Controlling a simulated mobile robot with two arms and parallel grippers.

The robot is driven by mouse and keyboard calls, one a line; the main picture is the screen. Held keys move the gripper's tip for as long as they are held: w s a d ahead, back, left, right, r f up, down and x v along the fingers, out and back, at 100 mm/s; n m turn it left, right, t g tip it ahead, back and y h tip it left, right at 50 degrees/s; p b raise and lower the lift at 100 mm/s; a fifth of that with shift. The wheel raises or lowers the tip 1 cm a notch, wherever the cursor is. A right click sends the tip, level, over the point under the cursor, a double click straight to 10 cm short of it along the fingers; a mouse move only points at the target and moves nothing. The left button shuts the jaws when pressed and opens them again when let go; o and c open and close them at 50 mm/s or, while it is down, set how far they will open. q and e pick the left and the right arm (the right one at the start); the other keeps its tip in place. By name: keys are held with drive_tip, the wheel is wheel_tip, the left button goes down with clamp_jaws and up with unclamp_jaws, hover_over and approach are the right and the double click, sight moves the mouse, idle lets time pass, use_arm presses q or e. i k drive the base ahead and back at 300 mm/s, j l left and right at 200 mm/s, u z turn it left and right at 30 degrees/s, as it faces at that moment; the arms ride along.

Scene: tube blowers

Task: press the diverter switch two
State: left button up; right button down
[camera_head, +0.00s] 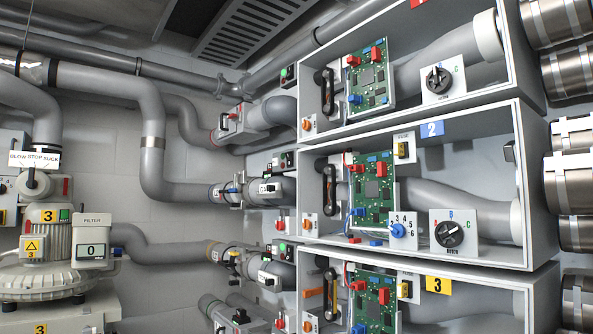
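The open box with the blue 2 label (432,129) is the middle of three stacked boxes at the right. Inside it, a white plate carries a black rotary knob (449,234) with letters around it. Left of that is a blue knob (398,230) on a plate with numbers. A green circuit board (373,190) and a black handle (329,189) stand further left. I cannot tell which of these is diverter switch two. Neither of my grippers is in view.
The upper box (520,75) and the lower box with the yellow 3 label (439,285) hold similar boards. Grey pipes (150,140) run along the wall. A blower (45,270) stands at the left, beside a filter unit (91,240). Metal cylinders (570,185) line the right edge.

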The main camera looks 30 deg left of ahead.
sight(288, 154)
drive_tip(key=i+j+u, duration=0.35)
drive_tip(key=j, duration=0.2)
drive_tip(key=i+j+u, duration=0.7)
drive_tip(key=i, duration=0.3)
